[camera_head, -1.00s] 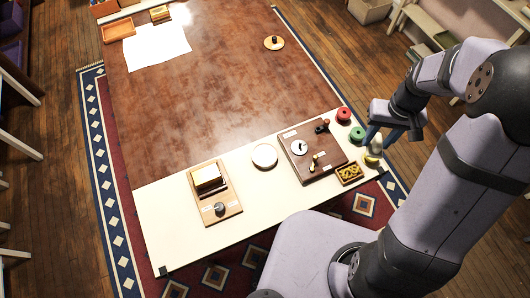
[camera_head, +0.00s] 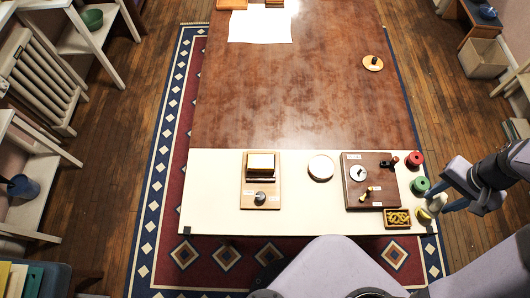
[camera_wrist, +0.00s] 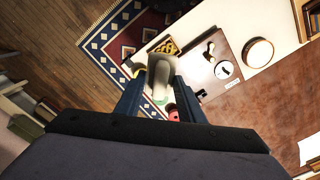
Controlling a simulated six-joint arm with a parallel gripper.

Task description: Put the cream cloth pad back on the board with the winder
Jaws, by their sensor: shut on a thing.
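My gripper (camera_head: 444,206) is at the right end of the cream strip on the table, shut on a pale cream thing (camera_head: 436,203) that looks like the cloth pad. In the wrist view the pale pad (camera_wrist: 160,76) sits between my fingertips (camera_wrist: 158,92). I cannot tell whether it touches the surface below. A dark brown board (camera_head: 384,181) lies to the left of my gripper.
Near my gripper are a red roll (camera_head: 415,158), a green roll (camera_head: 420,184), a yellow curved thing (camera_head: 424,214) and a box of yellow pieces (camera_head: 397,218). A round pale dish (camera_head: 321,167) and a light wooden board (camera_head: 249,196) stand further left. The brown tabletop behind is mostly clear.

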